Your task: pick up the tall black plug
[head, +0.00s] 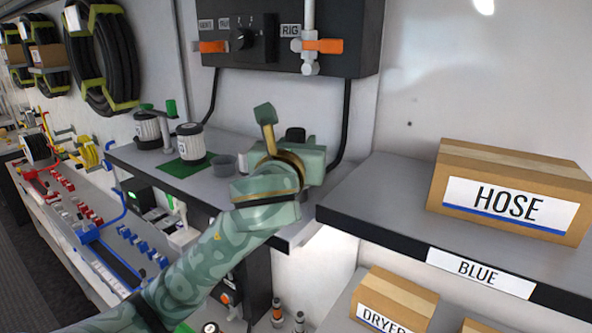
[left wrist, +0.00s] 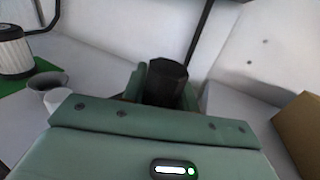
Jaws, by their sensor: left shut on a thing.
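The tall black plug (left wrist: 167,80) stands upright between the fingers of my left gripper (left wrist: 162,92) in the left wrist view. The gripper is shut on it, and the plug's dark top rises above the fingers. In the head view only the dark top of the plug (head: 295,133) shows behind my left gripper (head: 300,152), over the grey shelf. The gripper hides its lower part, so I cannot tell whether it touches the shelf. My right gripper is not in view.
A grey cup (head: 223,165) and a white filter canister (head: 192,143) on a green mat (head: 172,167) stand left of the gripper. A black control box (head: 270,45) hangs above. A HOSE carton (head: 510,190) sits on the right shelf (head: 400,215).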

